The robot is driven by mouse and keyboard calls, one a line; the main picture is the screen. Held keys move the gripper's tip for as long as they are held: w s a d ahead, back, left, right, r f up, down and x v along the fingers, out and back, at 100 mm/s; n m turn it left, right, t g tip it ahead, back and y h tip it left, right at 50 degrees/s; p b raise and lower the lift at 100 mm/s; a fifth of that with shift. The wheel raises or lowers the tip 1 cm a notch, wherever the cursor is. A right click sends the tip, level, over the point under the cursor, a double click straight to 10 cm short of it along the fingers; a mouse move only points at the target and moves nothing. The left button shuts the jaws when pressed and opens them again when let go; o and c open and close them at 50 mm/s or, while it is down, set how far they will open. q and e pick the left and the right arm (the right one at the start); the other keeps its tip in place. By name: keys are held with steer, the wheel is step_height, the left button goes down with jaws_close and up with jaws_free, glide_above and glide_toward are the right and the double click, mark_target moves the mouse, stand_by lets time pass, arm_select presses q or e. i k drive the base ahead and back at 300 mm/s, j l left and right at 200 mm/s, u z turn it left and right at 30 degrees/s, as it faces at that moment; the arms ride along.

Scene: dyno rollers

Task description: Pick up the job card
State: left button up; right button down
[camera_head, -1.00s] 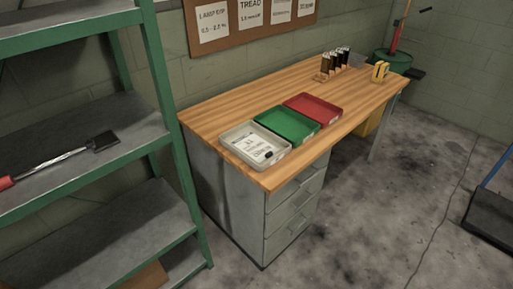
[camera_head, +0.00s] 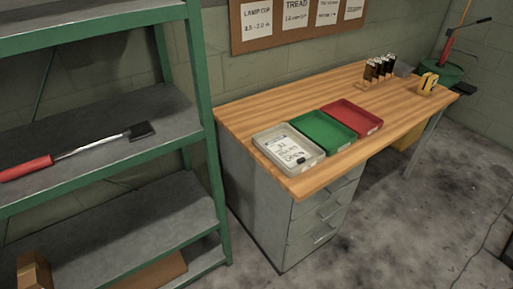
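A white job card (camera_head: 288,149) with dark handwriting lies in a pale grey tray (camera_head: 305,165) at the near left end of the wooden desk (camera_head: 322,180). A small dark object (camera_head: 301,160) lies at the card's lower right. The tray stands beside a green tray (camera_head: 322,132). Neither of my grippers shows in the head view.
A red tray (camera_head: 352,117) lies beyond the green one. Several dark cylinders (camera_head: 379,67) and a yellow item (camera_head: 428,84) stand at the desk's far end. A green metal shelf (camera_head: 200,110) holding a red-handled tool (camera_head: 80,150) stands left. The floor at right is mostly clear.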

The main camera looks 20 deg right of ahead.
mark_target(290, 152)
steer(key=i+l+u, duration=0.1)
steer(key=l+u, duration=0.35)
steer(key=l, duration=0.25)
steer(key=l+u, duration=0.45)
steer(key=l, duration=0.25)
